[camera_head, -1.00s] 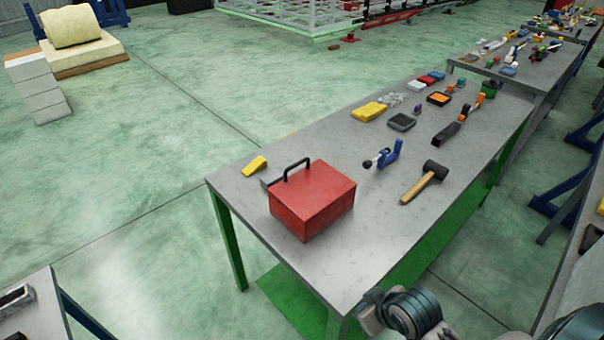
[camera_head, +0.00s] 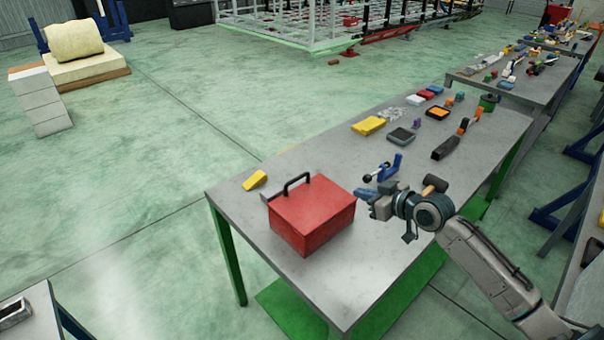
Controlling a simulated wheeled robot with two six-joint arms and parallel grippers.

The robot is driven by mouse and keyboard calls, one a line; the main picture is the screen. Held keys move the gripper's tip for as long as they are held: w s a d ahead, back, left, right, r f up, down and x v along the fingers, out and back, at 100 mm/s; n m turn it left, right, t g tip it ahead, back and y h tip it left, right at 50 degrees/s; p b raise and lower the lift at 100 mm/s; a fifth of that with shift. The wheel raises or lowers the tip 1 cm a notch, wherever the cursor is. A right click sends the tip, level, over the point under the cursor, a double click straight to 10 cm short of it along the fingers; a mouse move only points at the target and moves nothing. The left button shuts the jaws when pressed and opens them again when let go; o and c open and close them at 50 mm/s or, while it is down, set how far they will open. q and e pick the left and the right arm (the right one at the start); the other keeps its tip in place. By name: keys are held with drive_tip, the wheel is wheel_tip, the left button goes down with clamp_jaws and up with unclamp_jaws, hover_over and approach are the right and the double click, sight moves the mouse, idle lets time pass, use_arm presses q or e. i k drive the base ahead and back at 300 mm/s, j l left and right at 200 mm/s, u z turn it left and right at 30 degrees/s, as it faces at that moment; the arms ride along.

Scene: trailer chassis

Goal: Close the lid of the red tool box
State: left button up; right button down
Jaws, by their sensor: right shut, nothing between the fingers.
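The red tool box (camera_head: 315,216) stands near the front left end of the grey metal table. Its top looks like a flat red face. A black handle (camera_head: 297,180) rises at its far left edge, beside a thin grey strip. I cannot tell from this angle how the lid sits. My right gripper (camera_head: 361,193) is shut and empty. It is just right of the box in the picture and appears apart from it; its height over the table is unclear. My left gripper is not in view.
A blue clamp (camera_head: 387,168) lies just behind my right gripper. The mallet (camera_head: 434,183) is partly hidden by my right arm. A yellow wedge (camera_head: 255,180) lies left of the box. Several small items lie farther along the table (camera_head: 335,152). The table front is bare.

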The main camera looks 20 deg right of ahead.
sight(308, 206)
drive_tip(key=i+j, duration=0.2)
drive_tip(key=i, duration=0.2)
drive_tip(key=i+j, duration=0.2)
drive_tip(key=i, duration=0.25)
